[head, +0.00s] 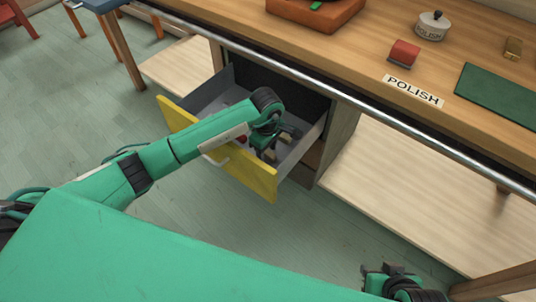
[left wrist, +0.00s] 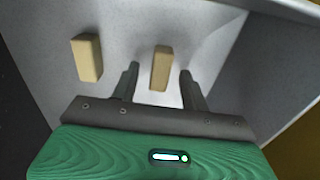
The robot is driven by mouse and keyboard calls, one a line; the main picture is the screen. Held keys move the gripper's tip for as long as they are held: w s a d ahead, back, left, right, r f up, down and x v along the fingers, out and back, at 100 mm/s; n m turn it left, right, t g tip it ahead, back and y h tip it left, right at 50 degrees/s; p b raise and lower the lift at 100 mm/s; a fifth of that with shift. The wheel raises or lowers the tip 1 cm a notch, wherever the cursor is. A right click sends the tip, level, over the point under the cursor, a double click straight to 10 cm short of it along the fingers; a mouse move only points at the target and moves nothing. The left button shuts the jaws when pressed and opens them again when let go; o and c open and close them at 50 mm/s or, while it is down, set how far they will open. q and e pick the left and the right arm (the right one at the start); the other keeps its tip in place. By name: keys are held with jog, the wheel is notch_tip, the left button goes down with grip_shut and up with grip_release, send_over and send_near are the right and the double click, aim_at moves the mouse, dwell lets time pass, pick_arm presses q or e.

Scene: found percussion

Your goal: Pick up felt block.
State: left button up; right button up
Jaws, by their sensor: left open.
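Two pale tan blocks lie on the grey drawer floor in the left wrist view. One tan block (left wrist: 160,67) shows between my left gripper's fingers, and the other tan block (left wrist: 87,58) lies to the left of them. I cannot tell for sure which is the felt block. My left gripper (head: 268,150) reaches down into the open yellow-fronted drawer (head: 262,183). Its fingers (left wrist: 159,72) are open, one on each side of the nearer block, with no visible contact. In the head view my arm hides much of the drawer. My right gripper (head: 395,278) is partly seen at the bottom edge.
The grey drawer walls (head: 303,145) stand close around my left gripper. Above is the wooden bench with a metal rail (head: 300,78).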

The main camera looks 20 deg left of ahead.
pick_arm(q)
grip_shut()
dwell(0.3)
